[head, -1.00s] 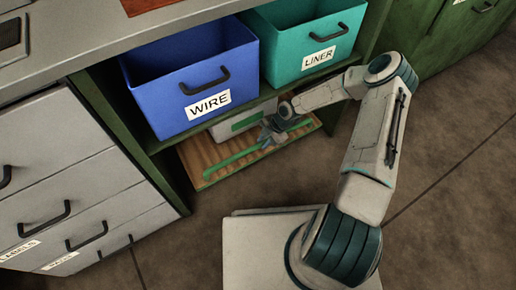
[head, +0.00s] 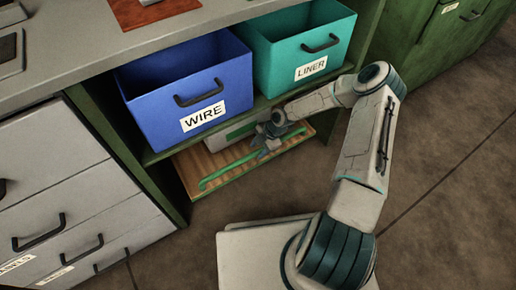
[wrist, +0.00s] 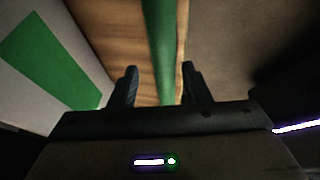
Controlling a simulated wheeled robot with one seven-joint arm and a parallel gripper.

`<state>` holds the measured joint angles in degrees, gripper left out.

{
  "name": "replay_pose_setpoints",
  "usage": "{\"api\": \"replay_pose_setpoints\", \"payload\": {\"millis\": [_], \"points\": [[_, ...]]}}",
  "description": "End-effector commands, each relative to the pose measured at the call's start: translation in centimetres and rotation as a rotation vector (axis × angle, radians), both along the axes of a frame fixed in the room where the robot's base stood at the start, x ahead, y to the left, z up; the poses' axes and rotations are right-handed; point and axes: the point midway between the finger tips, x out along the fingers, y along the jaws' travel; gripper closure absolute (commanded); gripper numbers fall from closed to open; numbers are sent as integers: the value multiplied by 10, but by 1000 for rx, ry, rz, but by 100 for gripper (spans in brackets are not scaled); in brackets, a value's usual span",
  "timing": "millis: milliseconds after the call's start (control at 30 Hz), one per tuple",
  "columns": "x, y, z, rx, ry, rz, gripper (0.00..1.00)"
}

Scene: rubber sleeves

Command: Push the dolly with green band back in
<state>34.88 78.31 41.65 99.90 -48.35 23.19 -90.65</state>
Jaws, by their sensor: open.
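The dolly (head: 215,164) is a low wooden board with a green band (head: 228,167) along its front edge. It sits under the lower shelf of the green cabinet, its front part sticking out. My gripper (head: 264,146) is at the front of the dolly, right of the band's middle. In the wrist view my gripper (wrist: 159,72) is open, one finger on each side of the green band (wrist: 160,45), with wood (wrist: 110,30) showing beside it. Whether the fingers touch the band I cannot tell.
A pale box with a green patch (wrist: 55,58) stands on the dolly, partly hidden. The blue WIRE bin (head: 155,119) and teal LINER bin (head: 275,72) sit on the shelf above. Grey drawers (head: 60,195) stand at left. The brown floor in front is clear.

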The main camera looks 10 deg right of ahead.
Motion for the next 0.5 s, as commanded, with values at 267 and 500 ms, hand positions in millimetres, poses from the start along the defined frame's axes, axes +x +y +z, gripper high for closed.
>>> {"api": "replay_pose_setpoints", "payload": {"millis": [267, 500], "points": [[1, -46, 11, 1, -1, -8, 57], [-1, -99, 9, -2, 1, -9, 57]]}}
